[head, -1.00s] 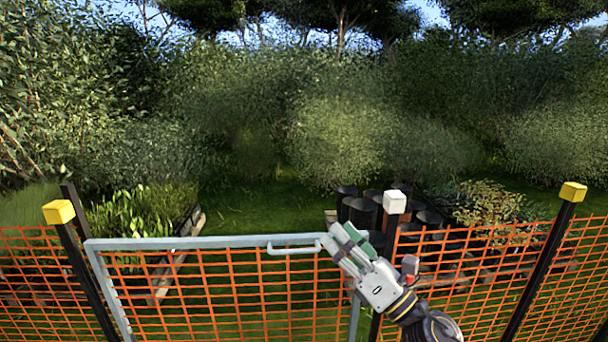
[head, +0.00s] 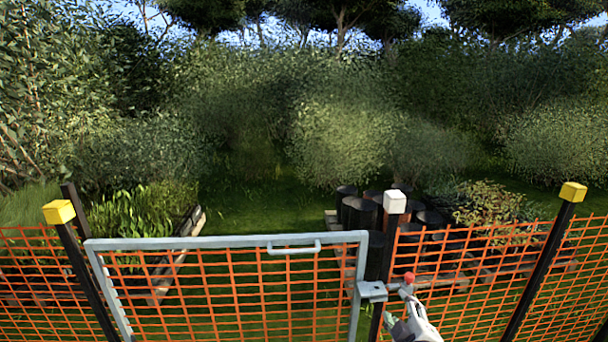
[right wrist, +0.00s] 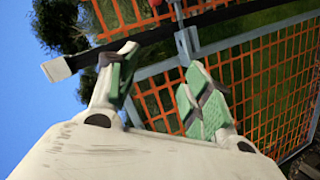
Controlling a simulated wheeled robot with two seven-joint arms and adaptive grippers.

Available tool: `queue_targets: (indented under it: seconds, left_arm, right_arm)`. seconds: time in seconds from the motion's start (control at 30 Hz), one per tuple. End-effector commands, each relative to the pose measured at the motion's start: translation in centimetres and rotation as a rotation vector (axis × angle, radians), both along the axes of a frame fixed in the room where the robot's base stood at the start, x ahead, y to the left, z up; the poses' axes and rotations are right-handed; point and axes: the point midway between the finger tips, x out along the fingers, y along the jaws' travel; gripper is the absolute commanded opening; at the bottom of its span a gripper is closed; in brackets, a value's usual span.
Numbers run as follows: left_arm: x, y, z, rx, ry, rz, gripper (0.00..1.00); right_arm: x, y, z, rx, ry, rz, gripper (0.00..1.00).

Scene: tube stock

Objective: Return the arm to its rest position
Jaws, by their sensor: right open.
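My right gripper (head: 398,326) is low at the bottom of the head view, just right of the gate's latch side and partly cut off by the frame edge. In the right wrist view its two green-padded fingers (right wrist: 160,90) stand apart with nothing between them. The grey-framed gate (head: 228,241) with orange mesh and a pale handle (head: 294,248) stands in front of me. A latch with a red knob (head: 409,278) sits on the dark post (head: 376,322) beside the gate, above the gripper. My left gripper is not in view.
An orange mesh fence runs to both sides, with yellow-capped posts (head: 59,212) and (head: 573,192) and a white-capped post (head: 395,202). Dark pots (head: 362,213) and planted beds (head: 150,212) stand behind it. A grass path (head: 255,205) lies beyond the gate.

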Motion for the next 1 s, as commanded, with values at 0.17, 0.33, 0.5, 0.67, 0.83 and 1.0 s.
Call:
queue_targets:
  seconds: [0.17,0.33,0.5,0.67,0.83,1.0]
  left_arm:
    - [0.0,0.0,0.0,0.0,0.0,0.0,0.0]
    - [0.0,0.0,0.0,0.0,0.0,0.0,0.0]
    - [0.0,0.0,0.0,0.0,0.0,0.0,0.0]
    - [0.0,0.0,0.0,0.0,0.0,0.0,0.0]
    - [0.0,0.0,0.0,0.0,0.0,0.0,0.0]
    - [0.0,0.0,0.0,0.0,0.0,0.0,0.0]
  right_arm:
    - [-3.6,-0.8,-5.5,0.204,0.211,-0.12,0.5]
    - [-7.9,-0.7,-10.1,0.381,0.411,-0.242,0.5]
    - [-11.9,-0.2,-13.3,0.508,0.575,-0.345,0.5]
    - [-14.5,0.2,-14.8,0.581,0.674,-0.411,0.5]
    - [-16.8,0.7,-16.0,0.636,0.76,-0.465,0.5]
    - [-18.9,1.2,-16.8,0.681,0.834,-0.513,0.5]
